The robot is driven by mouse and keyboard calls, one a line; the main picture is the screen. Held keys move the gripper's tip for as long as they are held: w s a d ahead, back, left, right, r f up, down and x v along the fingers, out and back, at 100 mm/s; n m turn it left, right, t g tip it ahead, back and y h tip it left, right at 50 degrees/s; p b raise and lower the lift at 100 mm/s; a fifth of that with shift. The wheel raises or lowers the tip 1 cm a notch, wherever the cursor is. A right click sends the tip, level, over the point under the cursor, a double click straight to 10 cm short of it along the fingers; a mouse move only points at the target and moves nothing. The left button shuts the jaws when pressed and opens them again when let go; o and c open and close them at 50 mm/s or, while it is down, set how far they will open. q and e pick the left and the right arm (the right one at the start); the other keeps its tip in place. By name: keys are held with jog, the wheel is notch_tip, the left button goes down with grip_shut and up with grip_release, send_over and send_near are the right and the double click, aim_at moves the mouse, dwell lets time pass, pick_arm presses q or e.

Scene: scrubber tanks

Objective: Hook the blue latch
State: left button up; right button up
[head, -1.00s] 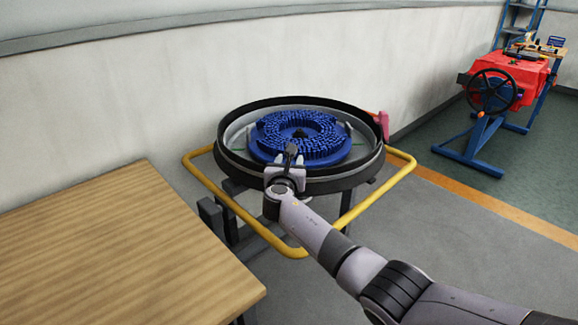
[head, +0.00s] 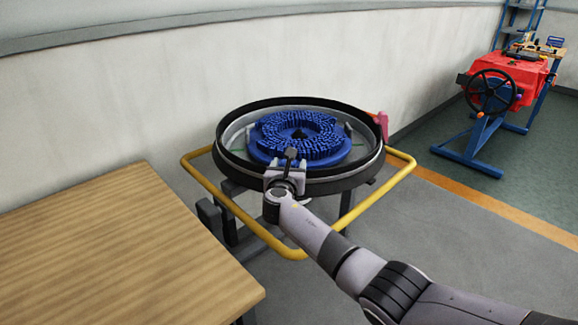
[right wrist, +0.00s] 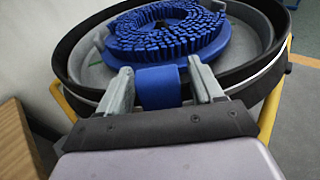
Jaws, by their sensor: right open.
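A round tank (head: 228,170) with a black rim holds a blue ring-shaped brush (head: 330,150). My right gripper (head: 286,166) is at the near side of the tank's rim, with its jaws open. In the right wrist view, a smooth blue block (right wrist: 158,87), which looks like the blue latch, lies between the two fingers of my right gripper (right wrist: 162,84). The fingers stand on either side of it; small gaps make contact hard to judge. In the head view a small dark piece (head: 290,153) shows just above the fingers, and the blue block is hidden. My left gripper is not in view.
A yellow tubular rail (head: 196,174) surrounds the tank stand. A wooden table (head: 110,240) is at the left. A pale wall (head: 100,100) rises behind. A pink-red part (head: 382,122) sticks out at the tank's right. A red machine (head: 515,72) stands farther right, with clear floor between.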

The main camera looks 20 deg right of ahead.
jog(key=shift+s+a+r, duration=0.1)
jog(key=shift+s+r, duration=0.05)
jog(key=shift+s+a+r+p, duration=0.1)
jog(key=shift+s+a+p, duration=0.2)
jog(key=shift+s+p, duration=0.25)
jog(key=shift+p+v, duration=0.7)
jog(key=shift+v, duration=2.05)
